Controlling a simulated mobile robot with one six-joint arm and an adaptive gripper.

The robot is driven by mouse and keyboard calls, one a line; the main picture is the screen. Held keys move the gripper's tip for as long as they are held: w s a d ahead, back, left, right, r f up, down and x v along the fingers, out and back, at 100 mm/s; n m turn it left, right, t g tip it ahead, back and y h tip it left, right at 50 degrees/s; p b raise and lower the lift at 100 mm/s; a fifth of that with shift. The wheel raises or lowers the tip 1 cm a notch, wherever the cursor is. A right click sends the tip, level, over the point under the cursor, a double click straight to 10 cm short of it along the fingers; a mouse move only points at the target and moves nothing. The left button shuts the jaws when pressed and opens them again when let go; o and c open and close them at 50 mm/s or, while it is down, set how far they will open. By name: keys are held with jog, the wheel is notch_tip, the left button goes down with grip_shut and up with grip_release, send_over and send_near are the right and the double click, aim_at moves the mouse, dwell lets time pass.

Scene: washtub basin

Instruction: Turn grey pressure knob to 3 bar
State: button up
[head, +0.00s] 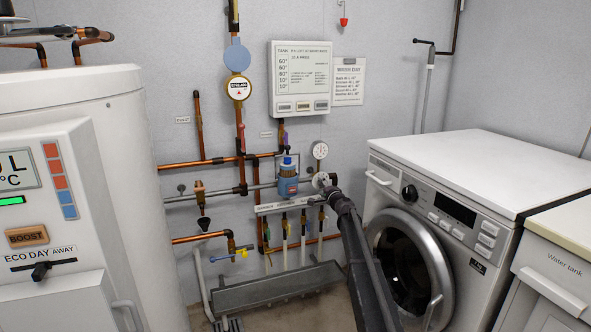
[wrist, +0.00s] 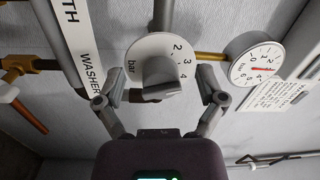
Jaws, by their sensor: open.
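The grey pressure knob (wrist: 160,84) sits on a round white dial plate (wrist: 140,50) marked "bar", with 2, 3 and 4 readable along its right side. Its grip bar lies roughly level in the wrist view, its right end near the 4; the exact setting is unclear. My gripper (wrist: 160,80) is open, one finger on each side of the knob, with visible gaps and no clear contact. In the head view my gripper (head: 322,181) is at the pipework right of the blue-grey valve body (head: 288,186) and mostly hides the knob.
A white pressure gauge (wrist: 257,62) with a red needle is close to the right finger; it also shows in the head view (head: 320,150). Copper pipes and a white label strip (wrist: 80,45) are left of the knob. The washing machine (head: 460,190) stands right of my arm.

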jog(key=s+a+f+n+g+y+p, duration=0.1)
jog(key=s+a+f+n+g, duration=0.25)
jog(key=s, duration=0.65)
jog(key=s+a+f+n+g+p, duration=0.1)
jog(key=s+a+f+n+g, duration=0.2)
jog(key=s, duration=0.7)
jog(key=s+a+f+n+g+y+p, duration=0.1)
jog(key=s+f+n+g, duration=0.2)
jog(key=s, duration=0.7)
jog(key=s+d+f+n+g+h+p, duration=0.1)
jog(key=s+d+g+h, duration=0.2)
jog(key=s, duration=0.7)
jog(key=s+d+f+n+g+h+p, duration=0.1)
jog(key=s+d+g+h, duration=0.15)
jog(key=s, duration=0.75)
jog(key=s+d+f+n+g+h+p, duration=0.1)
jog(key=s+d+f+g+h, duration=0.2)
jog(key=s, duration=0.7)
notch_tip(320, 180, up, 38)
jog(key=p, duration=3.7)
jog(key=shift+w+d+t, duration=0.2)
jog(key=shift+d+t, duration=0.05)
jog(key=shift+t, duration=0.15)
jog(key=shift+r, duration=0.1)
